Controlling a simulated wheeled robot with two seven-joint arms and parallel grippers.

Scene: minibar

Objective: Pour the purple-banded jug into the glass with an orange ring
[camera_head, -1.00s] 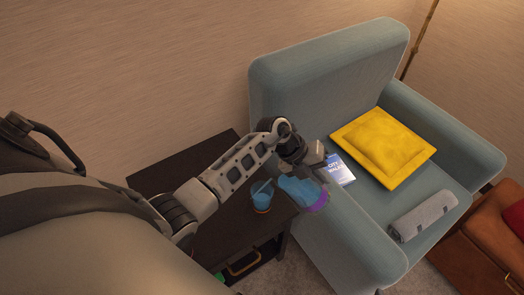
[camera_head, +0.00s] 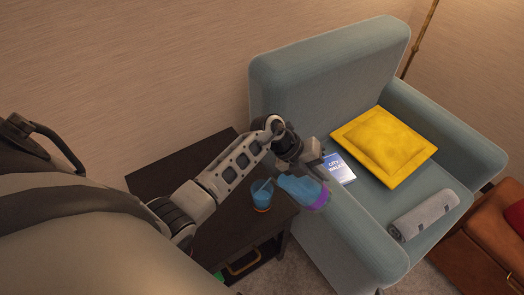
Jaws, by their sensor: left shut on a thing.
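The blue jug with a purple band (camera_head: 302,189) is tilted on its side, its narrower end toward the glass and its purple band at the lower right. My left gripper (camera_head: 308,165) is shut on the jug and holds it up near the table's right edge; its fingertips are partly hidden. The glass with an orange ring (camera_head: 262,195) stands upright on the dark table (camera_head: 225,240), just left of the jug. It holds blue liquid and a thin stick or straw. I cannot make out a stream between jug and glass. My right gripper is not in view.
A blue-grey armchair (camera_head: 345,235) stands close on the right, with a yellow cushion (camera_head: 385,148), a booklet (camera_head: 338,168) and a rolled grey towel (camera_head: 424,214) on it. A brown leather piece (camera_head: 480,250) is at the lower right. The table's back left is clear.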

